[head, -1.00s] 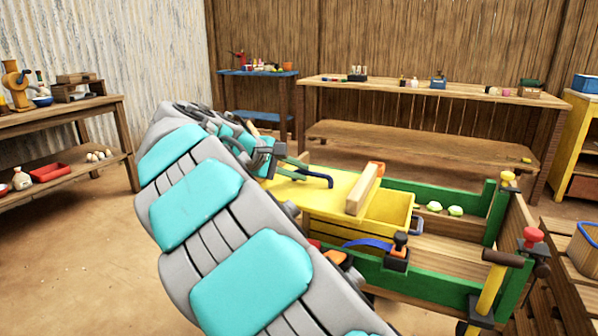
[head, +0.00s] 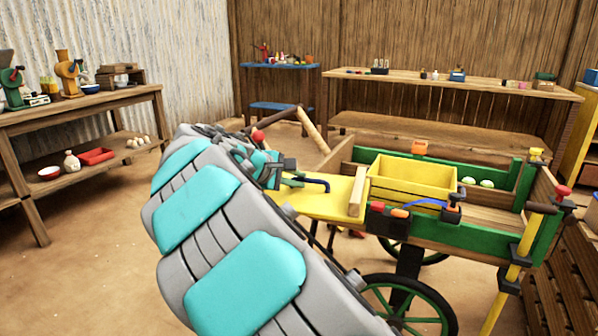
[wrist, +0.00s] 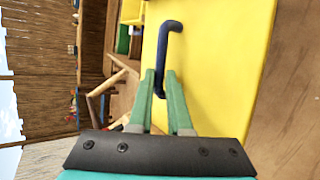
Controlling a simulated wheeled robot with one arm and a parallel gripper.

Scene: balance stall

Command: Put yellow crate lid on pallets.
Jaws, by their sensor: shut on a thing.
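The yellow crate lid (head: 322,207) is a flat panel with a dark blue bent handle (head: 318,182). A wooden batten (head: 357,192) shows at its right end. My gripper (head: 298,180) is shut on the handle; in the wrist view its green fingers (wrist: 160,85) sit on either side of the handle (wrist: 165,55), over the lid (wrist: 215,85). The lid is held left of the open yellow crate (head: 410,178) in the green cart. A slatted wooden stack (head: 562,300), likely the pallets, is at the lower right, partly cut off.
The wheeled green cart (head: 480,248) stands in front of me, with a yellow post (head: 507,285) at its right corner. A wooden table (head: 75,112) is at the left, and a long bench (head: 450,88) at the back. Bare floor lies at the left.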

